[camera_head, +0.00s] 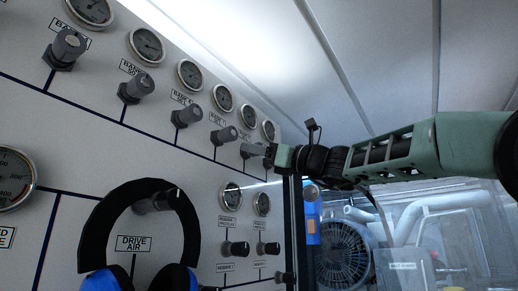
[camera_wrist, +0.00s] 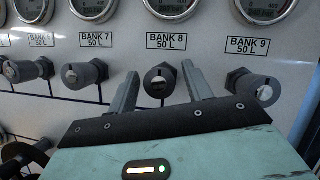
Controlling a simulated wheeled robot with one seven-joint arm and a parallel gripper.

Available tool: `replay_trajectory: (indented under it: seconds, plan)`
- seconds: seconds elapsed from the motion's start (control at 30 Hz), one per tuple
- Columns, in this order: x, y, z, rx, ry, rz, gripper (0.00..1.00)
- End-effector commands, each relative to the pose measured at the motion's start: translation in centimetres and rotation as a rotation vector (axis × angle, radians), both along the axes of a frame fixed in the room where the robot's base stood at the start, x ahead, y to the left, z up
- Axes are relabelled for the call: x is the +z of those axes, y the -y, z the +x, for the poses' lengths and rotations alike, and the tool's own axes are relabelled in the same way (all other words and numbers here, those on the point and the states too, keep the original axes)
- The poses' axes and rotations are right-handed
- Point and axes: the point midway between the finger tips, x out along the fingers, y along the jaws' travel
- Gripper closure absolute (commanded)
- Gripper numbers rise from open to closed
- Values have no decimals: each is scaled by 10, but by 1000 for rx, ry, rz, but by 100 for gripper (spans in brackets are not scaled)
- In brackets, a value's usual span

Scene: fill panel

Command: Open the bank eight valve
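The bank eight valve (camera_wrist: 159,83) is a dark grey knob on the white panel, below a label reading "BANK 8 50 L" and a round gauge. My gripper (camera_wrist: 160,72) is open in the wrist view. One finger is to the left of the knob and one to the right, with a visible gap on each side. I cannot tell how far the fingertips reach along the knob. In the head view my gripper (camera_head: 262,153) is at the far end of the upper valve row, where it partly hides the valves.
The bank 7 valve (camera_wrist: 84,75) and bank 9 valve (camera_wrist: 254,88) flank the fingers closely. Blue and black headphones (camera_head: 141,225) hang on the panel around a lower knob. A fan (camera_head: 343,255) and pipes are beyond the panel's right edge.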

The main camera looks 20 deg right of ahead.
Motion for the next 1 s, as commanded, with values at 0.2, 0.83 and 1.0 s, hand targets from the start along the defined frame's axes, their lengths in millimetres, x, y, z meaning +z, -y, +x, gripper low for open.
replay_trajectory:
  seconds: [0.2,0.83,1.0]
  plan:
    - [0,0,0,0,0,0,93]
    - [-2,1,1,0,145,-196,93]
    - [-1,1,1,0,239,-326,93]
